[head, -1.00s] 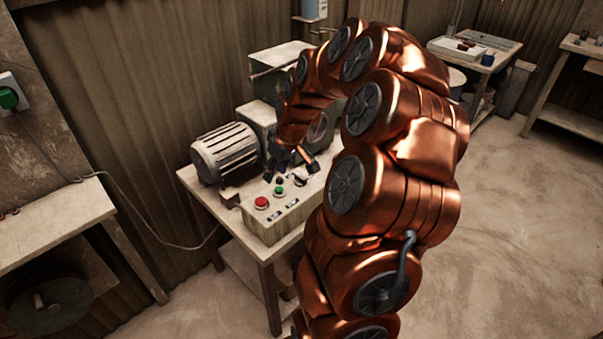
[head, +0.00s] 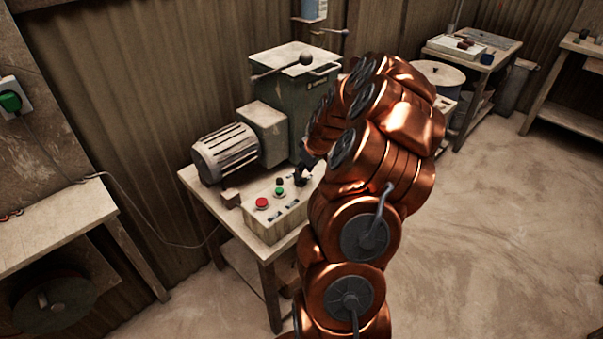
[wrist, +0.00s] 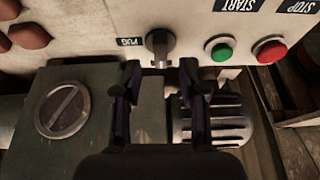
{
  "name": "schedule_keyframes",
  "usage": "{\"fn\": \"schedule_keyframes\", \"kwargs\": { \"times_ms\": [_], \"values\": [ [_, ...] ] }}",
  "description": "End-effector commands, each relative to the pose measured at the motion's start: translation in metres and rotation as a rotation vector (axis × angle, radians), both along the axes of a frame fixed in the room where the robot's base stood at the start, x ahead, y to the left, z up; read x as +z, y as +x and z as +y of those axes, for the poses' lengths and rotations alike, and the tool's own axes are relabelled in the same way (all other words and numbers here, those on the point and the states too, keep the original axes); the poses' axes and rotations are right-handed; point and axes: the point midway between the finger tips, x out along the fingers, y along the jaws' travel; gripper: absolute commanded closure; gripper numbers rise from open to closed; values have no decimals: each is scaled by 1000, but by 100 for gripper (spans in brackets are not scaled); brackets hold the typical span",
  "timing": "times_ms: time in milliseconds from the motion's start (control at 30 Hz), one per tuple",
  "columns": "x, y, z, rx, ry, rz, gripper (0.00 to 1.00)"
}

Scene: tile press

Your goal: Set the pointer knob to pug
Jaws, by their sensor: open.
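The pointer knob (wrist: 160,45) is dark and sits on the pale control box (wrist: 90,25) in the wrist view. Its grip bar runs roughly up and down in the picture. A black PUG label (wrist: 129,42), seen upside down, lies just left of it. My gripper (wrist: 158,78) is open, its two dark fingers on either side of the knob's line. The fingertips appear just short of the knob; contact is not visible.
A green START button (wrist: 218,50) and a red STOP button (wrist: 270,50) are beside the knob. The ribbed motor (head: 225,152) and green press body (head: 296,92) stand behind the box on the table.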

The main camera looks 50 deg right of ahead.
Motion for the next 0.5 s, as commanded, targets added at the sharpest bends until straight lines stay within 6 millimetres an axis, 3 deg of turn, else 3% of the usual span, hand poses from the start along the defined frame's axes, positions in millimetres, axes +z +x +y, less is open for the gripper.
{"fn": "schedule_keyframes", "kwargs": {
  "times_ms": [200,500],
  "values": [
    [-21,9,1,1,3,3,58],
    [-31,13,0,0,1,0,58]
  ]
}}
